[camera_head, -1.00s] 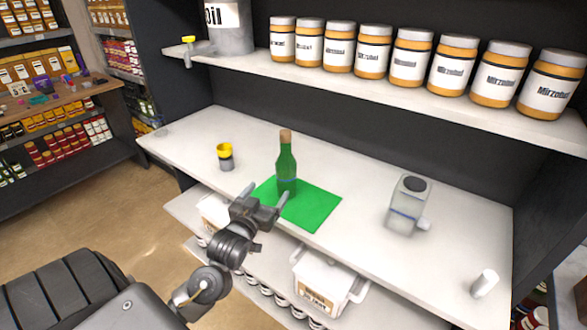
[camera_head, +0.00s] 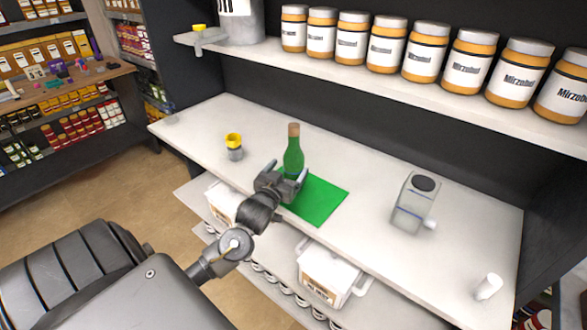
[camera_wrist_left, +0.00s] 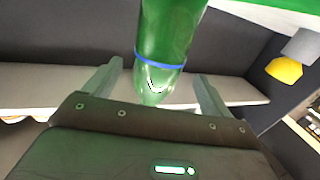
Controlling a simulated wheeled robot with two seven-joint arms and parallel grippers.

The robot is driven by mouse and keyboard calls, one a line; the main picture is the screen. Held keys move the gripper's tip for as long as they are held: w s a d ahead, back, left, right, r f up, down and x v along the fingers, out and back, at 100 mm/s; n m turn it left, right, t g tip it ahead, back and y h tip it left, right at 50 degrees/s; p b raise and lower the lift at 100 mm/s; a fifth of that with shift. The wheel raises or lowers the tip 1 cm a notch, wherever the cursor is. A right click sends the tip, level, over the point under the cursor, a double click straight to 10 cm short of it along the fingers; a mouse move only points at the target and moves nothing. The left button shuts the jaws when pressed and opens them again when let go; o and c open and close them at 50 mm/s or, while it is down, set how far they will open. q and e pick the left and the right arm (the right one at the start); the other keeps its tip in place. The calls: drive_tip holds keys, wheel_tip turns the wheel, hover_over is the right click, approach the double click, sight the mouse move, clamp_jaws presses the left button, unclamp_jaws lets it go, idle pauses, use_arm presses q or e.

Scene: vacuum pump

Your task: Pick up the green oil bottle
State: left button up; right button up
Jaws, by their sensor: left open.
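The green oil bottle (camera_head: 293,158) with a brown cap stands upright on the green mat (camera_head: 322,202) on the white counter. My left gripper (camera_head: 287,172) is at the lower part of the bottle, on its near side. In the left wrist view the bottle (camera_wrist_left: 168,40) with its blue ring lies between the two open fingers of the left gripper (camera_wrist_left: 158,82). Gaps show on both sides, so the fingers are apart from it. The bottle's base is hidden behind the gripper in the head view. My right gripper is not in view.
A yellow-topped cup (camera_head: 234,146) stands left of the bottle. A clear container with a dark lid (camera_head: 414,203) and a small white cylinder (camera_head: 488,287) stand to the right. A shelf with several jars (camera_head: 386,45) runs above. White bins (camera_head: 328,272) sit below the counter.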

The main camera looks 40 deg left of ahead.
use_arm(q)
drive_tip(key=p+x, duration=0.1)
drive_tip(key=x, duration=0.3)
drive_tip(key=shift+w+d+r+p, duration=0.1)
drive_tip(key=shift+r+p, duration=0.05)
drive_tip(key=shift+p, duration=0.15)
drive_tip(key=shift+w, duration=0.35)
drive_tip(key=shift+s, duration=0.1)
drive_tip(key=c, duration=1.2)
drive_tip(key=shift+c, duration=0.2)
